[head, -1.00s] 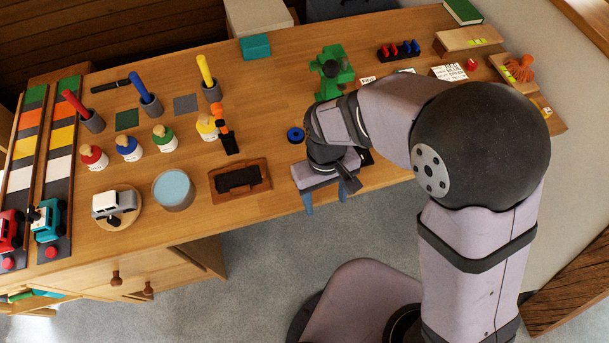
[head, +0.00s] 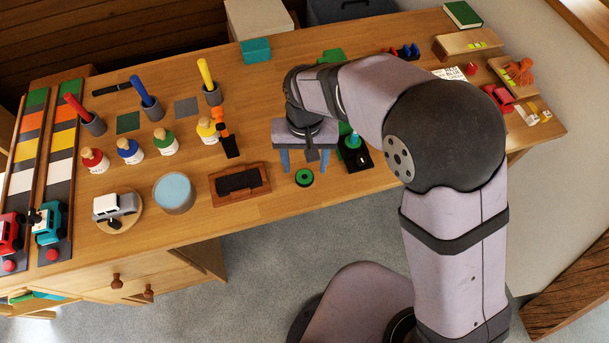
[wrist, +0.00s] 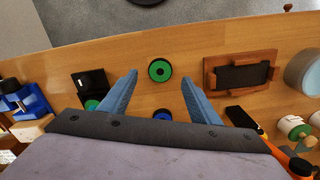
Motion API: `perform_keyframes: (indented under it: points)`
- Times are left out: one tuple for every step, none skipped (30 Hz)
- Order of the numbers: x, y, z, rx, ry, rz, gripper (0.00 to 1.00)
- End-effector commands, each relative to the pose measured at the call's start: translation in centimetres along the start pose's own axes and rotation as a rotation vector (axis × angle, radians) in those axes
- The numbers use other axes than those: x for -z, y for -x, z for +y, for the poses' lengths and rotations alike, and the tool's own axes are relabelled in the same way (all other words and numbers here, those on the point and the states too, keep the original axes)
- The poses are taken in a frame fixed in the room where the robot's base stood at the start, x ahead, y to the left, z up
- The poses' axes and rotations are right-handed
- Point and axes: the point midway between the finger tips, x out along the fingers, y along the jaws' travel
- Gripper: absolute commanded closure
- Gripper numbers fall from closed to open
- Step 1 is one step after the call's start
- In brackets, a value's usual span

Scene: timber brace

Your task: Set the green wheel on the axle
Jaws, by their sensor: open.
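The green wheel (head: 304,177), with a black tyre, lies flat near the front edge of the bench. It also shows in the wrist view (wrist: 159,70), between and just beyond my fingertips. My gripper (head: 300,162) is open and empty, pointing down behind the wheel in the head view; its blue fingers show in the wrist view (wrist: 160,77). A blue wheel (wrist: 163,114) lies nearer the gripper body and is hidden in the head view. A black block with a green upright part (head: 354,150) stands right of the gripper; I cannot tell whether it holds the axle.
A wooden tray with a black pad (head: 240,183) lies left of the green wheel. A red car (head: 498,97) sits at the right. Bare bench surrounds the green wheel.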

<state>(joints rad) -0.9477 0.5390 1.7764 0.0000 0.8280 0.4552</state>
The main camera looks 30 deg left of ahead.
Motion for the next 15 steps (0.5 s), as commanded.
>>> perform_keyframes:
  points:
    - [0.0, -0.1, 0.0, 0.000, 0.000, 0.000, 0.43]
    - [0.0, -0.1, 0.0, 0.000, 0.000, 0.001, 0.43]
    - [0.0, -0.2, 0.0, 0.001, 0.001, 0.001, 0.43]
    - [0.0, -0.2, 0.0, 0.001, 0.001, 0.001, 0.43]
    - [0.0, -0.3, 0.0, 0.000, 0.001, 0.001, 0.43]
    - [0.0, -0.5, 0.0, 0.000, 0.001, 0.000, 0.43]
    - [0.0, -0.7, 0.0, 0.000, 0.001, -0.001, 0.43]
    - [0.0, -1.0, 0.0, -0.001, 0.001, -0.002, 0.43]
    - [0.0, -1.4, 0.0, -0.001, 0.001, -0.002, 0.43]
    - [0.1, -1.8, 0.0, -0.001, 0.001, -0.002, 0.43]
    - [0.1, -2.1, 0.0, -0.002, 0.001, -0.003, 0.43]
    - [0.1, -2.6, 0.0, -0.001, 0.001, -0.002, 0.43]
    - [0.1, -3.0, 0.0, -0.001, 0.001, -0.003, 0.43]
    - [0.1, -3.4, 0.0, -0.001, 0.001, -0.003, 0.43]
    - [0.2, -3.9, -0.1, -0.001, 0.001, -0.002, 0.43]
